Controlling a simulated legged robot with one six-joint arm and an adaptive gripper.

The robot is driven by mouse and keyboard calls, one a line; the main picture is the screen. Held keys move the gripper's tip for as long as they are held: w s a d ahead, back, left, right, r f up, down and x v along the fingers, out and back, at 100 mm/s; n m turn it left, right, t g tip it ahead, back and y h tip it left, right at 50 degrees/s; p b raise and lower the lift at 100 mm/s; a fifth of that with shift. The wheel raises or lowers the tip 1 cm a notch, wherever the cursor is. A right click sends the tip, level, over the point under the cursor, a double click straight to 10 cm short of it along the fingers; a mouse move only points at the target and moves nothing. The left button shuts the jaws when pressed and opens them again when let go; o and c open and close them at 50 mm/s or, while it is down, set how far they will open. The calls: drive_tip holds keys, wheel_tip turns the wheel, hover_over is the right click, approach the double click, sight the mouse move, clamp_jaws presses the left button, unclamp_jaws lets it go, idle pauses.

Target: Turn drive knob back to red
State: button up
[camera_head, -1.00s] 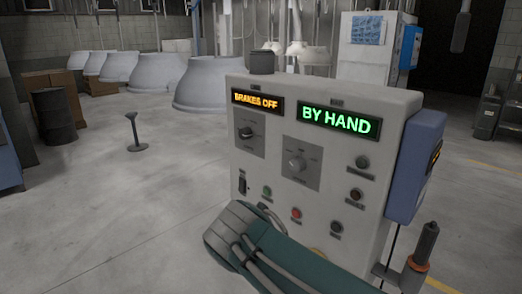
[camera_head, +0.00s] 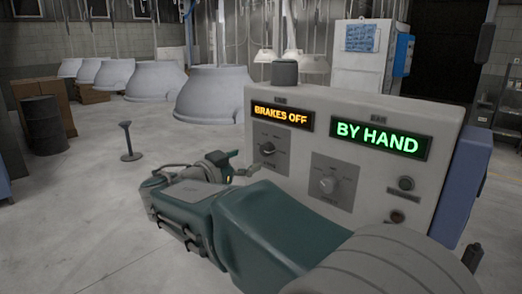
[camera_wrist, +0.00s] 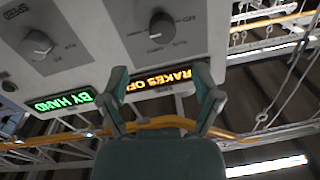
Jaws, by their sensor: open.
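The control panel (camera_head: 365,105) carries two rotary knobs on dark square plates. The left knob (camera_head: 267,148) is under the lit orange "BRAKES OFF" sign (camera_head: 282,115). The right knob (camera_head: 328,184) is under the lit green "BY HAND" sign (camera_head: 380,137). My gripper (camera_head: 243,168) is close to the left knob. In the wrist view, which is upside down, my gripper (camera_wrist: 165,88) is open and empty, with the left knob (camera_wrist: 162,25) beyond the fingertips.
Round buttons (camera_head: 406,183) sit at the panel's right; my arm hides its lower part. A dark cylinder (camera_head: 285,73) stands on the panel's top. A blue box (camera_head: 468,185) is on its right side. Large grey hoods (camera_head: 222,95) and a thin stand (camera_head: 129,142) are behind on open floor.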

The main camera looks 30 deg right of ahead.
sight(265, 150)
drive_tip(key=x, duration=0.6)
drive_tip(key=shift+w+a, duration=0.1)
drive_tip(key=shift+w, duration=0.05)
drive_tip(key=shift+x, duration=0.8)
drive_tip(key=shift+a, duration=0.1)
clamp_jaws()
